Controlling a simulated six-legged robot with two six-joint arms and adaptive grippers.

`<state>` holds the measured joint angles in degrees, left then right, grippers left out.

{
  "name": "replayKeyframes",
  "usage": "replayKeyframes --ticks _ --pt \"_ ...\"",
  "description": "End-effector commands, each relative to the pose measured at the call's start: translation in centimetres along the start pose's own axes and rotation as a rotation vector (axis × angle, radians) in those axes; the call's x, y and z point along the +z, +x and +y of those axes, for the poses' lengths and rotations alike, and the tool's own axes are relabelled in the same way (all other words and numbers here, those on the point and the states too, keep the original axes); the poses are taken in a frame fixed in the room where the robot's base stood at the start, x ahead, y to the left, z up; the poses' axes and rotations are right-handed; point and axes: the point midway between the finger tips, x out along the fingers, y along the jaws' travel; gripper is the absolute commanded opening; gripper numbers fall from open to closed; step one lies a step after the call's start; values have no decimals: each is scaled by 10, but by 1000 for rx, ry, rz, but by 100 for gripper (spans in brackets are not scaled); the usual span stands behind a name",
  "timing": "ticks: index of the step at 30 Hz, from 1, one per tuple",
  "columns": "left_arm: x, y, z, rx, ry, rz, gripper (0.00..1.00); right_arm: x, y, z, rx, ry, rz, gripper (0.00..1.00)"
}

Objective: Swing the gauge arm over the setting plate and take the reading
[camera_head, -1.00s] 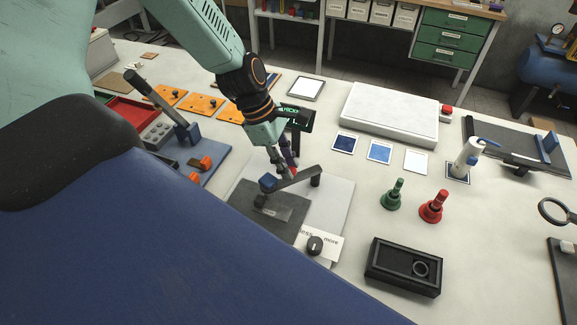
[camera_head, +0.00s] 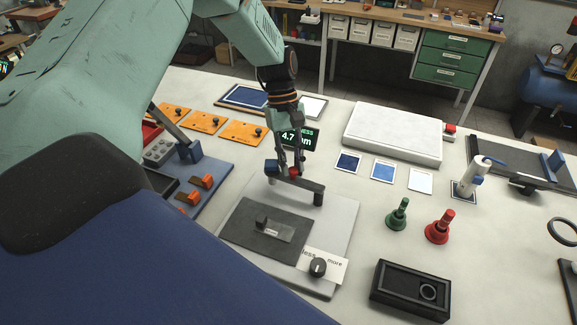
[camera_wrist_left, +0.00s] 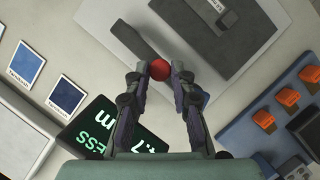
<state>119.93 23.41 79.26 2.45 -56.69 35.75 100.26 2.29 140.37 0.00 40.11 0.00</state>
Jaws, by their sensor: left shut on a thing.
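The gauge arm (camera_head: 300,181) is a dark bar running left from a black post (camera_head: 318,195), with a blue head (camera_head: 271,167) at its free end. My left gripper (camera_head: 291,170) is shut on the arm's red knob (camera_head: 295,172). In the left wrist view the red knob (camera_wrist_left: 159,70) sits between the fingertips. The arm points to the back left, off the dark mat (camera_head: 245,237). A small labelled grey plate (camera_head: 273,230) lies on that mat. The display (camera_head: 301,138) behind the gripper reads 4.7, partly hidden. My right gripper is out of view.
A black dial (camera_head: 317,266) marked less and more sits at the front of the grey base (camera_head: 343,213). Green (camera_head: 397,215) and red (camera_head: 439,228) handled pieces stand to the right. A blue board with orange parts (camera_head: 212,199) lies left.

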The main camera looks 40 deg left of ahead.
Motion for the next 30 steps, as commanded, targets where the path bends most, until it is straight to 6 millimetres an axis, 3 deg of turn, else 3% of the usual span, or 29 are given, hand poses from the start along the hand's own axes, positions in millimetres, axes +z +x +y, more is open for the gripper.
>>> replayKeyframes --ticks 9,26,27,30 --pt "-5 1 7 -47 109 0 0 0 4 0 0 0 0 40" --pt "-5 1 8 -57 131 -3 0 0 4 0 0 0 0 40" --pt "-5 1 8 -57 131 -3 26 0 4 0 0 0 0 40" --pt "-5 0 8 -57 131 -3 34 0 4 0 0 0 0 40"
